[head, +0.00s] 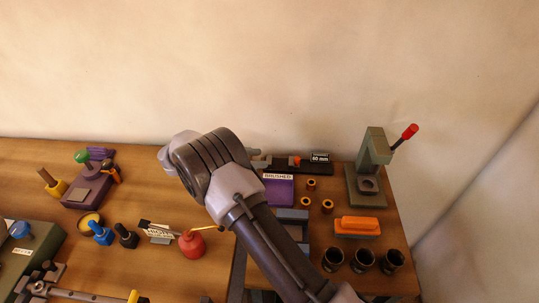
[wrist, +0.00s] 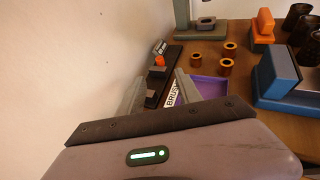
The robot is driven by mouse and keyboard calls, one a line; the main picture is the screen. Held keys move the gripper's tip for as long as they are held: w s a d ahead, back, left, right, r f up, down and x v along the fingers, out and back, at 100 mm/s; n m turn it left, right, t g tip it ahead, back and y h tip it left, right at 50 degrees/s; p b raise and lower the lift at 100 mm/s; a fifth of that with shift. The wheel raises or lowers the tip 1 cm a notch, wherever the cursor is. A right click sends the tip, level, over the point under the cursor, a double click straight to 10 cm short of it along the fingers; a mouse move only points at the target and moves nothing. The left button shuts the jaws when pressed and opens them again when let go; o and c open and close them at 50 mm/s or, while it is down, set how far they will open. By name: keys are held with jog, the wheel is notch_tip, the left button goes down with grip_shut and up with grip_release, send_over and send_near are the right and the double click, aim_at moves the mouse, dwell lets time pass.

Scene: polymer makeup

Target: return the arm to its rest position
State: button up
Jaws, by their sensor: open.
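My arm (head: 264,238) reaches up from the bottom of the head view, over the wooden bench, and bends in front of the cream wall. My gripper (wrist: 157,84) shows in the wrist view with its two grey fingers apart and nothing visible between them. Beyond the fingers are a dark strip with an orange knob (wrist: 159,61) and a purple tray (wrist: 208,88) labelled "BRUSHED". In the head view the gripper is mostly hidden behind my arm; only grey finger parts show near the strip's left end. Contact with the strip cannot be told.
The bench (head: 148,203) holds a purple fixture (head: 88,190), a red bulb bottle (head: 192,245), an orange block (head: 357,226), several dark cups (head: 363,261) and a green press with a red-tipped lever (head: 374,153). The wall (head: 270,70) stands close behind. Open air lies above the bench.

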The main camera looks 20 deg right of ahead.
jog(key=shift+a, duration=0.1)
dwell(0.3)
jog(key=s+d+r+m+g+y+b, duration=0.1)
jog(key=s+d+r+m+y, duration=0.1)
jog(key=s+r+m+y, duration=1.1)
jog(key=s+a+r+m+t+y, duration=0.1)
jog(key=s+m, duration=0.4)
jog(key=s, duration=0.5)
jog(key=s+a+r+m+t+y+b, duration=0.1)
jog(key=s+a+r+m+t, duration=0.3)
jog(key=s, duration=0.6)
jog(key=shift+s+a+r+m+t+y, duration=0.3)
jog(key=shift+a+r+m, duration=0.2)
jog(key=shift+a, duration=0.75)
